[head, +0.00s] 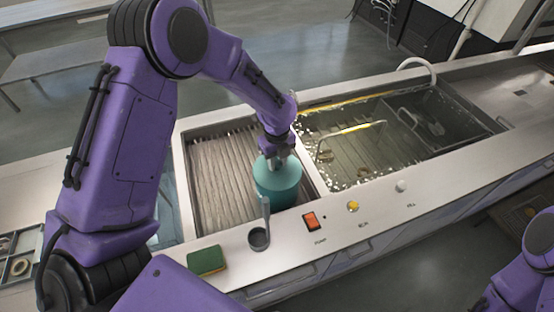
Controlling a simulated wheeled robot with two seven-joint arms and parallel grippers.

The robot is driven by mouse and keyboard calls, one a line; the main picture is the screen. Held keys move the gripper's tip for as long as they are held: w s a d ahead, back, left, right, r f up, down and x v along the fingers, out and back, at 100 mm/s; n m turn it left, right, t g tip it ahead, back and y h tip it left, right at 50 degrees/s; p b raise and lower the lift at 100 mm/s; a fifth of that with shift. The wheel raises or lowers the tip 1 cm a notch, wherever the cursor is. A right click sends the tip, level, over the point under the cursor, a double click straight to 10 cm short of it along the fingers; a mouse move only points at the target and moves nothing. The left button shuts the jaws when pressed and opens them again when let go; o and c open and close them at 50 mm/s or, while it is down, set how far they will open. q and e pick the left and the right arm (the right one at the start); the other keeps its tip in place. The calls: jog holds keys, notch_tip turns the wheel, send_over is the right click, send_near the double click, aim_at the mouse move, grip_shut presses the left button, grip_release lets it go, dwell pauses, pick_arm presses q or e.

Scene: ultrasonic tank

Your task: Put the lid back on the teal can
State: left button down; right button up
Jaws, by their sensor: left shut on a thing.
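The teal can (278,192) stands upright at the right side of the ribbed left basin, near its front edge. The teal lid (268,172) shows at the can's top, under my left gripper (274,162). That gripper points down and is shut on the lid, and its fingers cover part of it. I cannot tell whether the lid is fully seated on the rim. My right gripper is out of view; only part of that arm shows at the lower right.
A red switch (311,220) and knobs lie to the right. The water-filled tank (350,180) with a wire basket is right of the can.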

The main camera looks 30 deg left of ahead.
pick_arm(q)
jog(key=shift+f, duration=0.15)
dwell(0.7)
jog(key=shift+c, duration=1.3)
grip_release()
jog(key=shift+r, duration=3.55)
grip_shut()
jog(key=shift+f, duration=0.1)
